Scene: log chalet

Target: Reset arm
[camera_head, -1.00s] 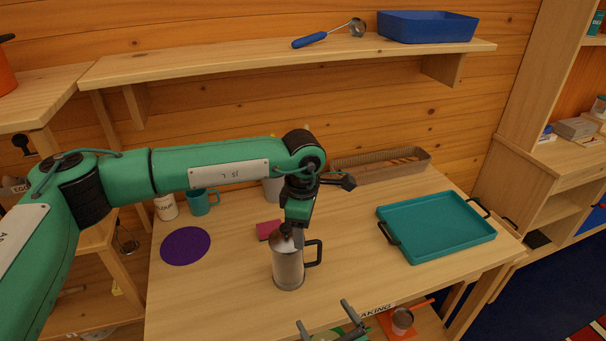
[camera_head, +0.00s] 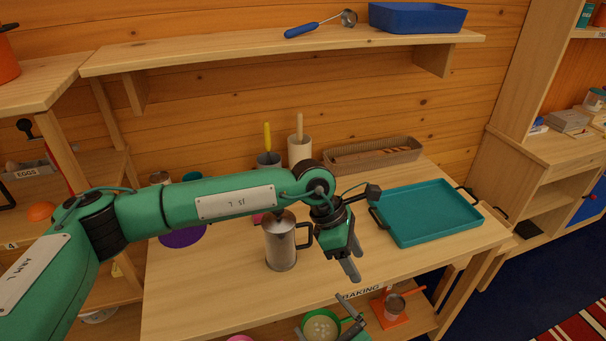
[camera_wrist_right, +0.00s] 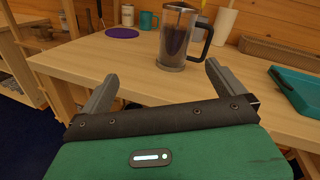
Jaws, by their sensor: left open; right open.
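My left gripper (camera_head: 352,262) is open and empty at the end of the green arm that comes in from the left. It hangs over the table's front part, to the right of the metal french press (camera_head: 281,248). The press stands upright on the table, its dark handle on the side toward my left gripper; the two look apart.
A teal tray (camera_head: 425,213) lies on the table's right part, with a woven basket (camera_head: 372,155) behind. A purple disc (camera_head: 182,238) is partly hidden by my left arm. A shelf (camera_head: 270,48) overhangs the back. Below the front edge are a green pan (camera_head: 321,327) and an orange board (camera_head: 392,314).

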